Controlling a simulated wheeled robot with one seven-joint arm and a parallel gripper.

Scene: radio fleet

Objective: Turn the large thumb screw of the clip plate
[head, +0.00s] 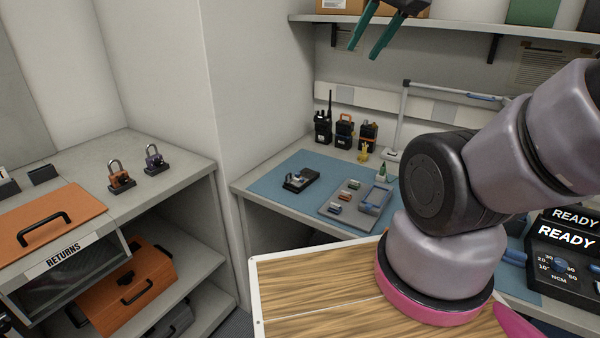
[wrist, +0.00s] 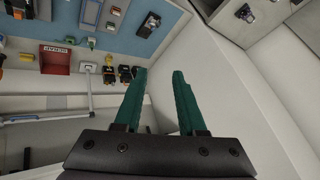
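A dark device (head: 300,180) lies flat on the blue mat (head: 268,184), with a pale fitting on its top. It is probably the part with the clip plate, but the plate and its large thumb screw are too small to make out. The device also shows near the top of the wrist view (wrist: 148,25). My gripper (head: 362,52) is high up in front of the shelf, well above and away from the device. In the wrist view its two teal fingers (wrist: 160,72) stand apart with nothing between them.
A grey tray (head: 372,210) with several small coloured blocks lies right of the device. Several radios (head: 344,132) stand behind the mat, near a lamp (head: 403,115). The shelf (head: 450,29) is close to my gripper. Padlocks (head: 120,175) sit on the left counter.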

